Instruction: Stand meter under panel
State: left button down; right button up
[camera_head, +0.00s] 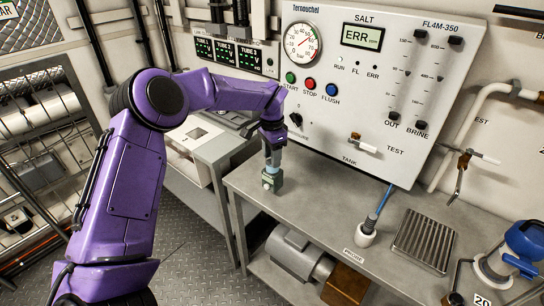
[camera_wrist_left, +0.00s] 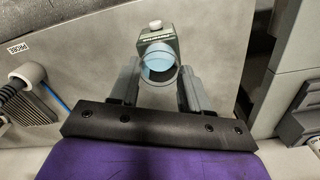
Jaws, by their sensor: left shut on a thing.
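The meter, a small grey-green device with a pale blue round part, shows in the head view (camera_head: 272,181) and in the left wrist view (camera_wrist_left: 157,38). My left gripper (camera_head: 272,160) points down and is shut on it; in the wrist view its fingers (camera_wrist_left: 161,75) lie on either side of the meter. The meter is upright at the left end of the grey bench (camera_head: 310,190); I cannot tell whether its base touches the top. The white panel (camera_head: 345,100), with gauge and ERR display, stands behind the bench. My right gripper is not in view.
A white probe holder (camera_head: 366,238) with a blue-cabled probe stands at the bench front. A ribbed metal tray (camera_head: 424,240) and a blue-and-white device (camera_head: 500,262) are to the right. The bench between meter and probe holder is clear. Valve handles (camera_head: 364,146) protrude from the panel.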

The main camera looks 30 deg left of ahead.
aim_at(272, 173)
pick_arm(q)
notch_tip(272, 173, down, 2)
jog(key=shift+f, duration=0.25)
jog(key=shift+s+f, duration=0.1)
jog(key=c, duration=0.5)
grip_release()
